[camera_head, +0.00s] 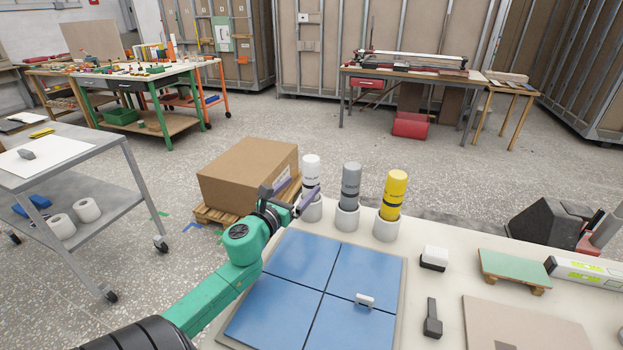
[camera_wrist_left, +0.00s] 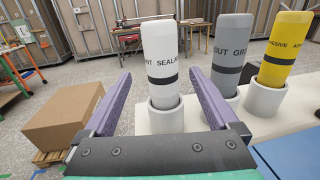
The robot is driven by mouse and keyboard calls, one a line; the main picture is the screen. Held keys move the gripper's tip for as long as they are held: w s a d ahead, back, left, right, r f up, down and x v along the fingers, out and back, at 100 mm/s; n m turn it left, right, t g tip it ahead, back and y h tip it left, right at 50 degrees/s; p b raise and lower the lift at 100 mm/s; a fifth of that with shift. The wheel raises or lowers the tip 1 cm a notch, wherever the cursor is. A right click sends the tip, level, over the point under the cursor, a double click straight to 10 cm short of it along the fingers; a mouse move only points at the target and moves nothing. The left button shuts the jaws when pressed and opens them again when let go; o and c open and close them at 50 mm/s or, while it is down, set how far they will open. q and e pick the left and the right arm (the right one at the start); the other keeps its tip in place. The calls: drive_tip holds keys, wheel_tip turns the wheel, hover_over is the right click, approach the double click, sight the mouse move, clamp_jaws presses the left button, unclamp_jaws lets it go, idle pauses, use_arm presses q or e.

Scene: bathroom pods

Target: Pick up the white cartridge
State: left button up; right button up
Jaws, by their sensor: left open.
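The white cartridge (camera_head: 311,172) stands upright in a pale round holder (camera_head: 312,210) at the back left of the table. My left gripper (camera_head: 296,193) is at the cartridge's left, close to it in the head view. In the left wrist view the white cartridge (camera_wrist_left: 161,58) shows dark lettering and a dark band, and it stands ahead between the two purple fingers of my left gripper (camera_wrist_left: 158,88). The fingers are open with nothing held. I cannot tell whether the cartridge is within their reach. The cartridge's foot is hidden in the holder. My right gripper is not in view.
A grey cartridge (camera_head: 351,184) and a yellow cartridge (camera_head: 395,194) stand in holders to the right. Blue tiles (camera_head: 298,258) lie in front on the table. A cardboard box (camera_head: 248,174) sits on a pallet beyond the table's left. A small white-and-black block (camera_head: 434,257) lies to the right.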

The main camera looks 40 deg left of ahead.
sight(306, 181)
use_arm(q)
drive_tip(key=w, duration=0.3)
drive_tip(key=shift+w+a+r+p, duration=0.15)
drive_tip(key=shift+w+a+p, duration=0.05)
drive_tip(key=shift+p, duration=0.2)
drive_tip(key=shift+w+a, duration=0.15)
drive_tip(key=shift+w, duration=1.05)
drive_tip(key=shift+w+f, duration=0.3)
drive_tip(key=shift+w, duration=0.1)
drive_tip(key=shift+s+r, duration=0.1)
drive_tip(key=shift+s, duration=0.05)
drive_tip(key=c, duration=0.5)
clamp_jaws()
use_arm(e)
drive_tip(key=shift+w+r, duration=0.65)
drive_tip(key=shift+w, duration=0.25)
